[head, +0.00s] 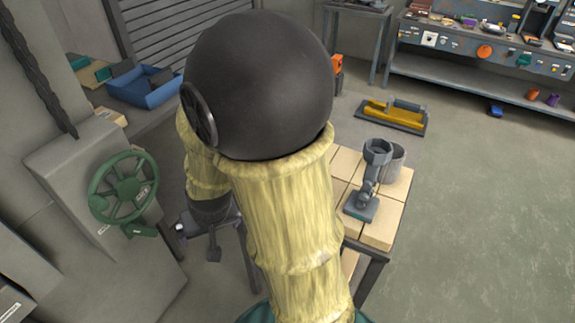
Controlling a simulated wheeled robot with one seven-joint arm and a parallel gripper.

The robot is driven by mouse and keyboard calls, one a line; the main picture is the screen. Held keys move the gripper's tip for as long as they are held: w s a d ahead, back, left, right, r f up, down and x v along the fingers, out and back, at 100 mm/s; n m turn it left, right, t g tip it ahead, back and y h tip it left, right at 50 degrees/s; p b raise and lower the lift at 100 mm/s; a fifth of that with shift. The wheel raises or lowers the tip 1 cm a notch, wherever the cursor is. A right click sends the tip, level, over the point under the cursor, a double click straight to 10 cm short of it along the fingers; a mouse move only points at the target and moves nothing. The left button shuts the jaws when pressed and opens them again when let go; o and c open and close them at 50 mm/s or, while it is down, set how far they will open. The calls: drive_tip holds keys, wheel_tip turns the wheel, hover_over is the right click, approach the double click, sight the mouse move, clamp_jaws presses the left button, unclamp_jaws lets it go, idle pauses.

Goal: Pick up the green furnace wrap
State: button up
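I cannot pick out the green furnace wrap for certain. A small green item (523,60) lies on the tool bench at the upper right, too small to identify. My gripper (198,243) hangs at the left of the picture, below the cream-sleeved arm, to the right of the green handwheel. Its two dark fingers stand apart with nothing visible between them. My large dark arm joint and cream sleeve cover the middle of the view and hide what lies behind them.
The green handwheel (124,188) projects from the machine at left. A blue bin (145,90) stands behind. A yellow-and-grey tool (393,115) lies beyond the table. The right floor is mostly clear.

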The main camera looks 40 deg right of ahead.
drive_tip(key=w+d+f+m+t+h+b, duration=0.2)
drive_tip(key=w+d+f+m+h, duration=0.4)
drive_tip(key=w+d+f+m, duration=0.15)
drive_tip(key=s+d+r+m+h+b, duration=0.1)
drive_tip(key=s+d+r+m+h, duration=0.3)
drive_tip(key=d+r+h, duration=0.3)
drive_tip(key=h, duration=0.4)
drive_tip(key=shift+d, duration=0.15)
drive_tip(key=p+x, duration=0.2)
drive_tip(key=x, duration=0.9)
drive_tip(key=shift+w+d+r, duration=0.1)
drive_tip(key=shift+w+d, duration=0.05)
drive_tip(key=shift+d, duration=0.3)
drive_tip(key=shift+w, duration=0.1)
